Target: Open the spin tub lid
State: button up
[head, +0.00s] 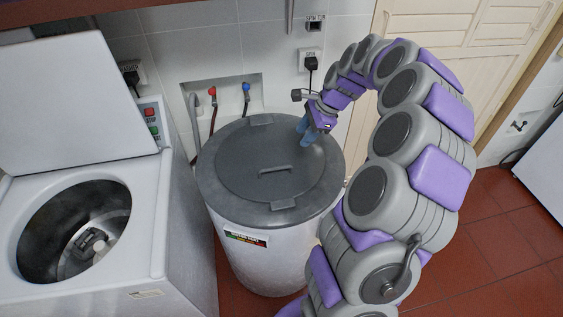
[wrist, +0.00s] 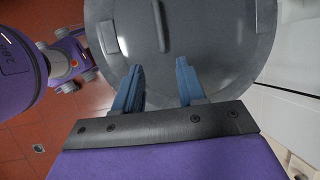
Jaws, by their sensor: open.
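The spin tub (head: 262,250) is a white round drum in the middle of the head view. Its round grey lid (head: 235,165) lies shut on top. A raised bar handle (head: 275,170) sits near the lid's middle; it also shows at the top of the wrist view (wrist: 159,25). My gripper (head: 304,138) is at the lid's far right part, beyond the handle. In the wrist view my gripper (wrist: 161,75) has its two blue fingers apart, with bare lid between them and nothing held. I cannot tell whether the fingertips touch the lid.
A white washing machine (head: 160,235) with its lid (head: 65,100) raised stands at the left. Behind the tub are a tiled wall, taps (head: 246,88) with hoses, and a plug (head: 311,62). Louvred doors (head: 490,70) stand at the right. Red tiled floor (head: 500,240) is free at the right.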

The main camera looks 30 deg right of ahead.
aim_at(281, 168)
jog(key=b+x, duration=0.3)
jog(key=x, duration=1.4)
jog(key=shift+w+f, duration=0.1)
jog(key=shift+f, duration=0.05)
grip_shut()
